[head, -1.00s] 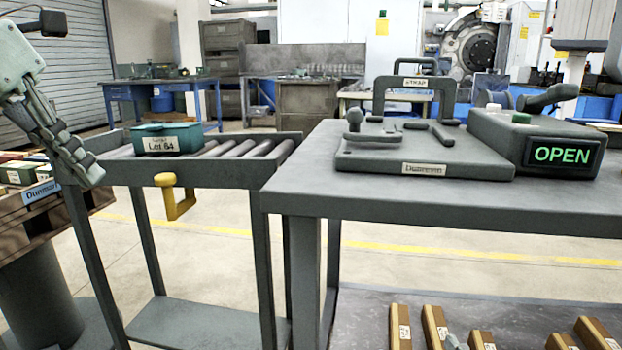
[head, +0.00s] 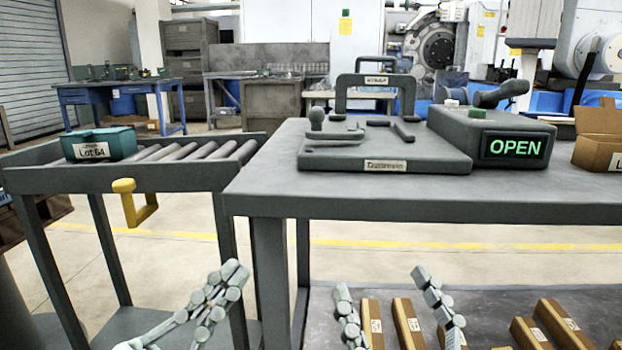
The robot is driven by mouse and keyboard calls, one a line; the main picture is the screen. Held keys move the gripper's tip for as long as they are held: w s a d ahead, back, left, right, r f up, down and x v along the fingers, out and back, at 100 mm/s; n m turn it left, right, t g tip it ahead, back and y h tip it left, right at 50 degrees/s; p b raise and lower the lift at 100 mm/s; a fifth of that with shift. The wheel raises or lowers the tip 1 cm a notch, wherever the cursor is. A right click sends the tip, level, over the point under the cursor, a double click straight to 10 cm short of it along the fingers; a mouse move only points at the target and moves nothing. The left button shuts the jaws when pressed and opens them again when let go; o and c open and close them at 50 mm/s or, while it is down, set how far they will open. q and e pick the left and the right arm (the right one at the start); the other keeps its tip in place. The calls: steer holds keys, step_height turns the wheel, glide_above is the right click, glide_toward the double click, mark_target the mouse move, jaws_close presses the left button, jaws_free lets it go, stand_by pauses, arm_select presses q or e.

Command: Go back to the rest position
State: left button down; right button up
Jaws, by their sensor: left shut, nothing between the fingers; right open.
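My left gripper (head: 232,272) is low in the head view, left of the centre. Its fingers are together with nothing between them, in front of the roller stand's legs. My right gripper (head: 382,282) is at the bottom, right of the centre. Its two fingers point up and stand wide apart, with nothing held. Both grippers appear below the level of the worktop and apart from the objects on it.
The grey table (head: 400,205) bears a fixture plate (head: 330,160), a control box showing OPEN (head: 515,148) and a cardboard box (head: 598,150). The roller stand (head: 60,180) holds a green Lot 64 box (head: 98,143). A yellow handle (head: 140,212) juts forward. Several brown bars (head: 408,325) lie on the lower shelf.

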arm_select(q)
steer(key=w+a+f+n+g+y+p, duration=0.2)
steer(key=w+a+f+n+y+p, duration=0.15)
steer(key=f+n+y, duration=0.6)
steer(key=w+a+f+n+g+y+p, duration=0.2)
steer(key=w+f+n+y+p, duration=0.25)
steer(key=f, duration=0.75)
arm_select(e)
steer(key=w+d+f+g+h, duration=0.2)
steer(key=d+f+g, duration=0.15)
steer(key=f, duration=0.55)
steer(key=w+d+f+g+h, duration=0.25)
steer(key=f+g, duration=0.25)
steer(key=f, duration=0.5)
arm_select(q)
steer(key=s+a+f+n+g+y+p, duration=0.1)
steer(key=s+a+f+g+y+p, duration=0.4)
steer(key=s+a+f+g, duration=0.5)
steer(key=s+a+f, duration=0.2)
steer(key=s+f, duration=0.4)
steer(key=shift+s+a+n+y, duration=0.3)
arm_select(e)
steer(key=s+d+f+m+g+h, duration=0.1)
steer(key=s+d+f+g+h, duration=0.3)
steer(key=s+d+f+g, duration=0.6)
steer(key=s+d+f, duration=0.2)
steer(key=s+f, duration=0.3)
steer(key=shift+d+f+m, duration=0.2)
steer(key=shift+f+m, duration=0.2)
